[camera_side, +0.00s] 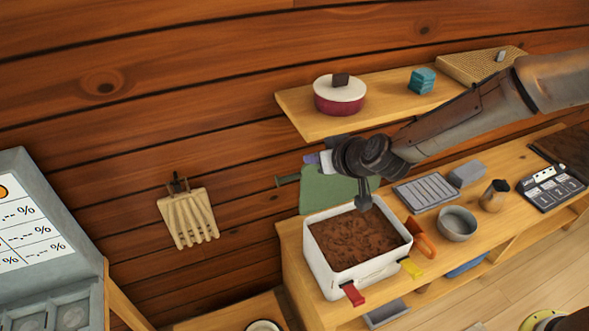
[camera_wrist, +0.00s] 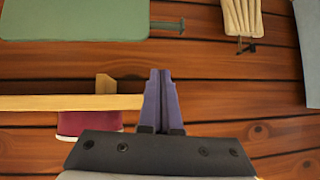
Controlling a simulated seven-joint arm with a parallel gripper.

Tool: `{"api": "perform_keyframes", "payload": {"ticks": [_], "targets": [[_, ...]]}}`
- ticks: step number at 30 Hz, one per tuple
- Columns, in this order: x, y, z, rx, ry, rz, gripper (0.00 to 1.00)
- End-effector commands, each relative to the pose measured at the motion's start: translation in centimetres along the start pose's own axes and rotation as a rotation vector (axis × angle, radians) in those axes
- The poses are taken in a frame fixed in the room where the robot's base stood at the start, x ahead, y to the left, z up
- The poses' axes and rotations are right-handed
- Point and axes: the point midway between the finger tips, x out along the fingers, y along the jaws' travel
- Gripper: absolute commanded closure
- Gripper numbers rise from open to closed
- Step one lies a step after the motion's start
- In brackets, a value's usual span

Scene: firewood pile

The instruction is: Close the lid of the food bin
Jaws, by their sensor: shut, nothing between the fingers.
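The food bin (camera_side: 325,276) is a white box, open at the top and full of brown crumbly matter. A green panel (camera_side: 330,190), apparently its lid, stands upright behind it, with a dark handle at its left edge. The panel also shows at the top left of the wrist view (camera_wrist: 75,20), its handle pointing right. My gripper (camera_side: 312,158) is near the panel's top edge, its purple fingers pointing toward the wall. In the wrist view the fingers (camera_wrist: 164,85) are together and empty, apart from the panel in the picture. Contact cannot be judged from the side view.
A shelf (camera_side: 300,112) with a red pot (camera_side: 340,95) and teal blocks (camera_side: 422,81) runs above, close to my arm. A wooden rake-like tool (camera_side: 188,218) hangs left.

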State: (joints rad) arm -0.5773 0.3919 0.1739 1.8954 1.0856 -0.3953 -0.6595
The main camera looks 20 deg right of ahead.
Motion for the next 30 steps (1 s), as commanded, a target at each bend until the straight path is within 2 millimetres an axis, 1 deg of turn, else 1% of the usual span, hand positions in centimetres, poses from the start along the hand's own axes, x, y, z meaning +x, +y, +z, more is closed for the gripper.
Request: {"api": "perform_keyframes", "payload": {"ticks": [1, 3, 7, 11, 13, 21, 24, 27, 30], "targets": [[1.2, -0.4, 1.2, -0.013, -0.002, 0.029, 1.0], [2.2, -0.5, 2.1, -0.022, 0.002, 0.066, 1.0], [3.2, -0.5, 3.0, -0.033, 0.006, 0.103, 1.0], [4.1, -0.3, 3.1, -0.034, 0.007, 0.111, 1.0], [5.0, -0.2, 3.1, -0.032, 0.007, 0.111, 1.0], [9.7, 0.3, 3.0, -0.032, 0.007, 0.109, 1.0], [11.2, 0.5, 3.0, -0.031, 0.006, 0.109, 1.0], [12.2, 0.6, 3.0, -0.032, 0.007, 0.109, 1.0], [12.8, 0.6, 2.9, -0.032, 0.009, 0.108, 1.0]]}}
